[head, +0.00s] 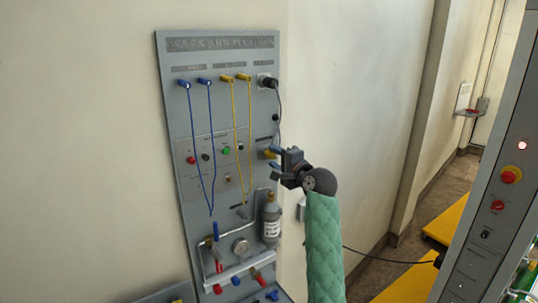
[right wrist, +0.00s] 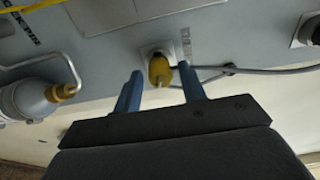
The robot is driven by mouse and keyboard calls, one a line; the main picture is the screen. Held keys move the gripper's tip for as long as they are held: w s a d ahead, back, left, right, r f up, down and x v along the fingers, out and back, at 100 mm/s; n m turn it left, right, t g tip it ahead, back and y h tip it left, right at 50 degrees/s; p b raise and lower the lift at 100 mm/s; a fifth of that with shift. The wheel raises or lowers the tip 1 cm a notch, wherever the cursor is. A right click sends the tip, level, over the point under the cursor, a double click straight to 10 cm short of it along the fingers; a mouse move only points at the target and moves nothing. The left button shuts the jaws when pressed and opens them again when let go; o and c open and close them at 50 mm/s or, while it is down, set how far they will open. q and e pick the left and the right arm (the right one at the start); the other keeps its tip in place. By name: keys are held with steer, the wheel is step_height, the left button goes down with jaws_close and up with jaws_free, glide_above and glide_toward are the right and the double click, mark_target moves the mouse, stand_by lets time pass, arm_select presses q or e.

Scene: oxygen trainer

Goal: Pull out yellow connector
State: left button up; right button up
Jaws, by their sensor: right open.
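The yellow connector (right wrist: 160,70) sits in a square socket on the grey panel in the right wrist view. In the head view the yellow connector (head: 269,154) shows at the panel's right edge, partly hidden by my gripper. My right gripper (right wrist: 160,88) is open, with one blue finger on each side of the connector and a visible gap to each. In the head view my right gripper (head: 273,158) points left at the panel's right edge. I cannot tell whether the fingertips reach past the connector's end. My left gripper is not in view.
The grey panel (head: 205,120) carries blue plugs (head: 193,82), yellow plugs (head: 235,78) and a black plug (head: 270,83) with a hanging cable. A grey bottle (head: 271,217) stands below my gripper. A grey cable (right wrist: 260,70) runs beside the connector. A control cabinet (head: 490,180) stands at right.

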steer(key=shift+w+a, duration=0.45)
steer(key=shift+w, duration=0.05)
steer(key=shift+d, duration=0.1)
jaws_close()
steer(key=shift+f, duration=0.1)
steer(key=shift+f+n+b, duration=0.1)
steer(key=shift+n+b, duration=0.3)
steer(key=shift+n, duration=0.2)
steer(key=shift+n+b, duration=0.35)
steer(key=shift+n, duration=0.75)
